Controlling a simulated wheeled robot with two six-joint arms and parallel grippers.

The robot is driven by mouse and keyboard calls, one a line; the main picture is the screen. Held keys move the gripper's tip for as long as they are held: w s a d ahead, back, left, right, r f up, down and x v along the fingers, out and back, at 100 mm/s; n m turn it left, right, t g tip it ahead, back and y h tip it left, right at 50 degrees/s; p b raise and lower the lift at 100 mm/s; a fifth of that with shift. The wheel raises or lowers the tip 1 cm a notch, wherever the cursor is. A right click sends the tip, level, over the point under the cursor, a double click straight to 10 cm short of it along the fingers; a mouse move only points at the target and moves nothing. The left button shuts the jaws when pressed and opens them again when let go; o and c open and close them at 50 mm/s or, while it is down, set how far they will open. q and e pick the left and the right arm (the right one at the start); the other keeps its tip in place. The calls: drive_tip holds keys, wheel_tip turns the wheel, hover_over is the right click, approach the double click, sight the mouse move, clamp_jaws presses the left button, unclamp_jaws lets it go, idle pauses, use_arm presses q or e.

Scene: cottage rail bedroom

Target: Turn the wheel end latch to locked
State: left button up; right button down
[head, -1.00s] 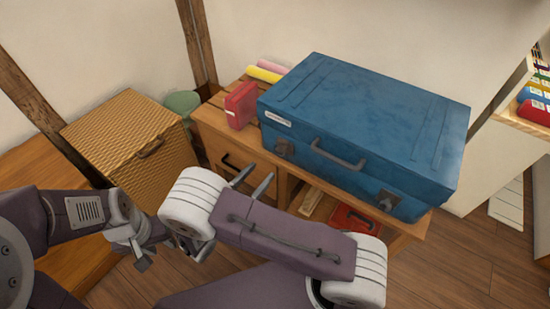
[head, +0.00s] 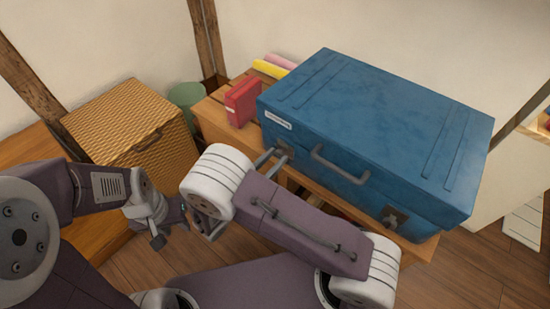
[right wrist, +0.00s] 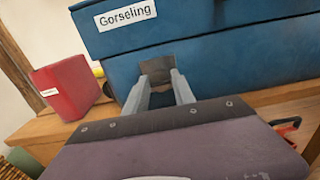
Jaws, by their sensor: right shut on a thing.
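A closed blue suitcase (head: 375,125) lies flat on a wooden stand. Its front has a latch at each end, with a carry handle (head: 340,165) between them. My right gripper (head: 272,156) reaches the left-hand latch, under the white name label. The right wrist view shows that latch's dark plate (right wrist: 157,68) between my right fingertips (right wrist: 161,82). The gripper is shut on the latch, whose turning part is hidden. The right-hand latch (head: 394,217) is free. No wheels are visible, so I cannot tell which end is the wheel end. My left gripper (head: 170,226) is open and empty, away from the suitcase.
A red box (head: 242,102) and yellow and pink rolls (head: 271,67) are on the stand (head: 212,116), left of the suitcase. A wicker hamper (head: 125,125) and a green bin (head: 187,96) stand further left. My right forearm covers much of the stand's front.

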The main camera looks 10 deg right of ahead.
drive_tip(key=m+p, duration=0.1)
drive_tip(key=m, duration=0.3)
drive_tip(key=m+p, duration=0.1)
drive_tip(key=m, duration=0.3)
drive_tip(key=shift+s, duration=0.1)
drive_tip(key=m, duration=0.5)
drive_tip(key=shift+d+f, duration=0.1)
drive_tip(key=shift+f, duration=0.05)
drive_tip(key=m, duration=0.4)
drive_tip(key=shift+f+m, duration=0.1)
drive_tip(key=shift+m, duration=0.3)
idle(0.4)
drive_tip(key=c, duration=1.1)
unclamp_jaws()
